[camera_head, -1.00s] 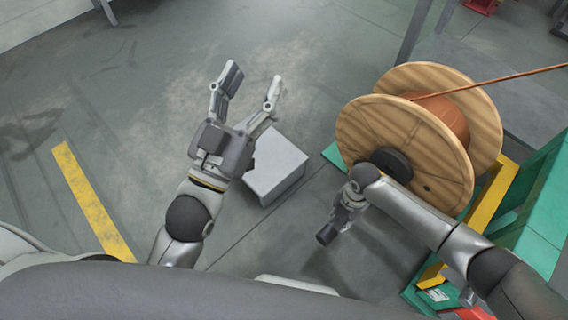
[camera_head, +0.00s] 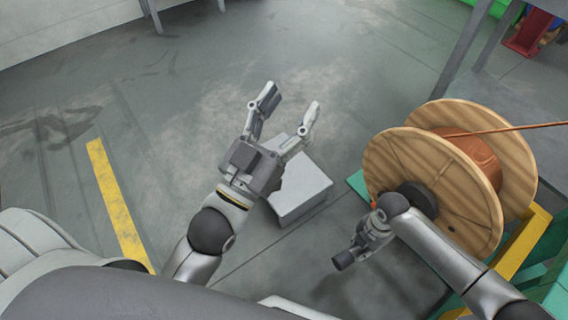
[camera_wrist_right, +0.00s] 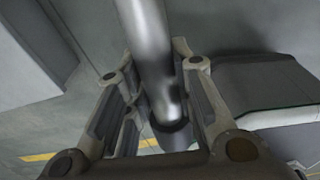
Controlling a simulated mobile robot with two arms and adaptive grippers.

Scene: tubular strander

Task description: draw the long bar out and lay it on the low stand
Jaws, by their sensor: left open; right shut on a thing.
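The long bar is a smooth metal rod (camera_wrist_right: 150,45) with a dark end (camera_wrist_right: 170,133) in the right wrist view. My right gripper (camera_wrist_right: 160,100) is shut on it close to that end. In the head view, the bar's dark end (camera_head: 343,261) sticks out past my right gripper (camera_head: 371,234), in front of the spool's dark hub (camera_head: 418,197); how far the bar reaches into the spool is hidden. The low stand, a grey block (camera_head: 303,190), is on the floor left of the spool. My left gripper (camera_head: 284,106) is open and empty, partly covering the stand.
A wooden spool (camera_head: 390,160) wound with copper wire (camera_head: 475,160) stands at the right by a yellow and green frame (camera_head: 522,240). Grey table legs (camera_head: 465,55) rise behind it. A yellow floor line (camera_head: 115,205) lies at the left. The floor behind the stand is clear.

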